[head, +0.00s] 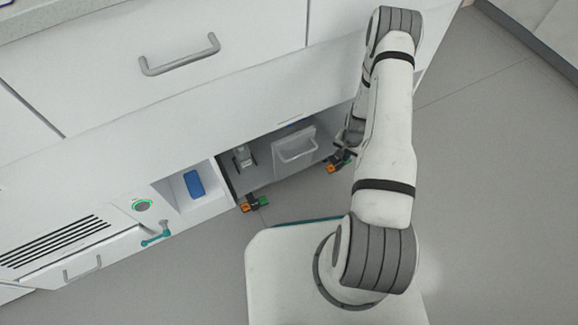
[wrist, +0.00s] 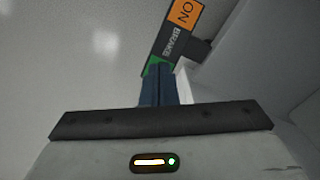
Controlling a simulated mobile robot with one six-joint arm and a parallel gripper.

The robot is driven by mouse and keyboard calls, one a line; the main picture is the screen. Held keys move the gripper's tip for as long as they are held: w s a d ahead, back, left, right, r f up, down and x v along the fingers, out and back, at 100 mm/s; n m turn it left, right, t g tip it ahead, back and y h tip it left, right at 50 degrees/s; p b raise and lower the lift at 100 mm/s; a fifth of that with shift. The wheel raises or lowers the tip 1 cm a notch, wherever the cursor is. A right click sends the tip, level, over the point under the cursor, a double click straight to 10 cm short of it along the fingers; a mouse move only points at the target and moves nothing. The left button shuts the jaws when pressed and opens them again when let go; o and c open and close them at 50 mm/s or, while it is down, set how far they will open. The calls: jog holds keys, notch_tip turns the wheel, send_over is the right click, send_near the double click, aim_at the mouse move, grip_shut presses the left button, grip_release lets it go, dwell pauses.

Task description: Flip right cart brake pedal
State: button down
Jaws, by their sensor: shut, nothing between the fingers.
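The right cart brake pedal (head: 337,163) shows in the head view at the cart's lower right, partly beside my arm. In the wrist view the pedal (wrist: 172,40) has an orange end marked ON, a dark middle marked BRAKE and a green end. My gripper (wrist: 160,72) is shut and empty, with its dark blue fingertips at the green end. The fingertips overlap that end in the picture; I cannot tell whether they touch it. In the head view my arm hides most of the gripper.
A grey bin (head: 295,147) and a bottle (head: 243,156) are in the open bay under the white cabinet (head: 190,110). Grey floor (head: 480,200) is clear to the right.

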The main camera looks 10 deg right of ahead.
jog(key=shift+f+b, duration=0.45)
jog(key=shift+f, duration=0.15)
jog(key=shift+r, duration=0.2)
jog(key=shift+r+p, duration=2.35)
jog(key=shift+r, duration=1.05)
